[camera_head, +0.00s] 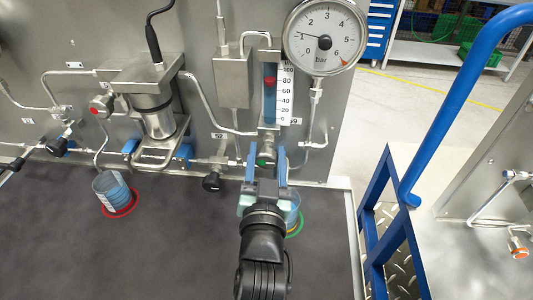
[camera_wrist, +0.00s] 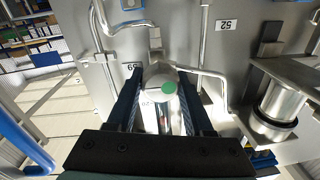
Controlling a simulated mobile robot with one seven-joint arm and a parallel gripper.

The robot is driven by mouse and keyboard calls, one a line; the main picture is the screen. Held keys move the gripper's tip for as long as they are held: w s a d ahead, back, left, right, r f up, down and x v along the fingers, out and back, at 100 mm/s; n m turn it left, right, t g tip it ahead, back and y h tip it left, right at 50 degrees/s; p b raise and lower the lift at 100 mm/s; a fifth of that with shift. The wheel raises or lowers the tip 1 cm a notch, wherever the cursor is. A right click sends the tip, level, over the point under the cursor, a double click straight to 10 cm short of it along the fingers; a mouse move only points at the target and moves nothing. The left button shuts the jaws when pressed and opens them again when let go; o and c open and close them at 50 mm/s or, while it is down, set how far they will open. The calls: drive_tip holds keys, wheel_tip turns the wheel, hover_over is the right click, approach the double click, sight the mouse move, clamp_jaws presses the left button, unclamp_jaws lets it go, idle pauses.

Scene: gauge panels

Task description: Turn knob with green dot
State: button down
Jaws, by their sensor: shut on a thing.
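The knob with the green dot (camera_head: 264,161) sits below the liquid column on the steel panel. In the wrist view the knob (camera_wrist: 158,82) is a silver round-ended piece, with the green dot on its end face. My gripper (camera_head: 265,172) reaches up to it from below, with one blue finger on each side. In the wrist view my gripper (camera_wrist: 162,100) is shut on the knob, its dark fingers along both sides. Part of the knob is hidden by the fingers in the head view.
A round bar gauge (camera_head: 324,38) hangs at upper right, beside the level tube (camera_head: 270,90). A red-dotted knob (camera_head: 101,106) is on the left. A beaker (camera_head: 111,187) stands in a red ring; another beaker (camera_head: 293,204) is partly behind my gripper. A blue rail (camera_head: 450,125) rises at right.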

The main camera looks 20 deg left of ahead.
drive_tip(key=shift+c, duration=1.5)
unclamp_jaws()
drive_tip(key=b+v, duration=0.4)
drive_tip(key=v, duration=0.9)
drive_tip(key=w+d+r+t+h+p, duration=0.1)
drive_tip(key=w+d+r+t, duration=0.15)
drive_tip(key=r, duration=0.75)
drive_tip(key=w+d+r+t+p, duration=0.1)
drive_tip(key=w+d+r+t, duration=0.15)
drive_tip(key=r, duration=0.65)
drive_tip(key=s+d+r+m+t+h, duration=0.1)
drive_tip(key=s+d+r+t+h, duration=0.1)
drive_tip(key=r, duration=0.9)
drive_tip(key=s+d+r+m+t+h+p, duration=0.1)
drive_tip(key=s+d+r+t+h, duration=0.1)
drive_tip(key=r, duration=0.9)
drive_tip(key=shift+s+d+r+t+h, duration=0.25)
drive_tip(key=shift+d+t+h, duration=0.35)
drive_tip(key=shift+d, duration=0.6)
